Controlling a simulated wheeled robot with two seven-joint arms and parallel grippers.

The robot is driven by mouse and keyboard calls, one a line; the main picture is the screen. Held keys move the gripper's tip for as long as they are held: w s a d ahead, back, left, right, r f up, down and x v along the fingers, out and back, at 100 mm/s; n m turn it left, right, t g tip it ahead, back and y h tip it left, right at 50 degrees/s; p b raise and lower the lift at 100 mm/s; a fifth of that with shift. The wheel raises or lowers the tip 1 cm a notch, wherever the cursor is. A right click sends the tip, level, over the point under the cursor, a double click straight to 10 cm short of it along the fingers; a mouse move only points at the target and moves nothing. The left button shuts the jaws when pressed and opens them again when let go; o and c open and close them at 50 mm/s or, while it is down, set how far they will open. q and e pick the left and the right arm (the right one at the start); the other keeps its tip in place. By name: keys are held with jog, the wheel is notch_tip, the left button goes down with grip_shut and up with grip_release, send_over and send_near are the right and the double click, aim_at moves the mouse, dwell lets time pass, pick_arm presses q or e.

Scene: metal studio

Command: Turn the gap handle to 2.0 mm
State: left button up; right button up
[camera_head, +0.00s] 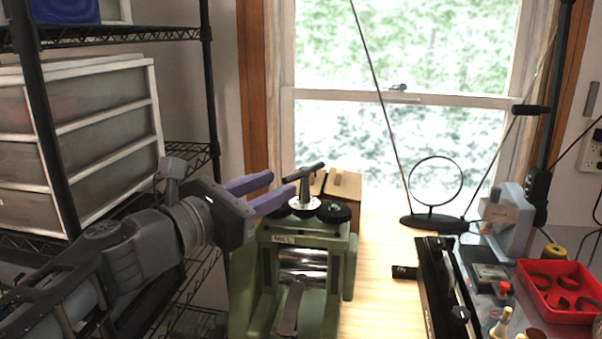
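The green rolling mill (262,272) stands on the bench in the head view, with steel rollers (303,262) in its frame. The gap handle (304,173) is a dark crossbar on a silver hub on top of the mill. Its bar slants up to the right. My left gripper (283,183) comes in from the left with two purple fingers apart and nothing visible held between them. The fingertips are close to the bar's left end; I cannot tell whether they touch it. No gap scale or reading is legible. My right gripper is not in view.
A dark round knob (334,212) sits right of the hub. A wooden block (344,188) stands behind the mill. A ring stand (435,222), a long black tool (445,285) and a red tray (556,300) are at right. Shelving with drawers (85,130) is at left.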

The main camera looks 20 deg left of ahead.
aim_at(301, 174)
pick_arm(q)
jog(key=x, duration=0.7)
jog(key=shift+w+f, duration=0.1)
jog(key=shift+w, duration=0.2)
jog(key=shift+c, duration=0.2)
grip_shut()
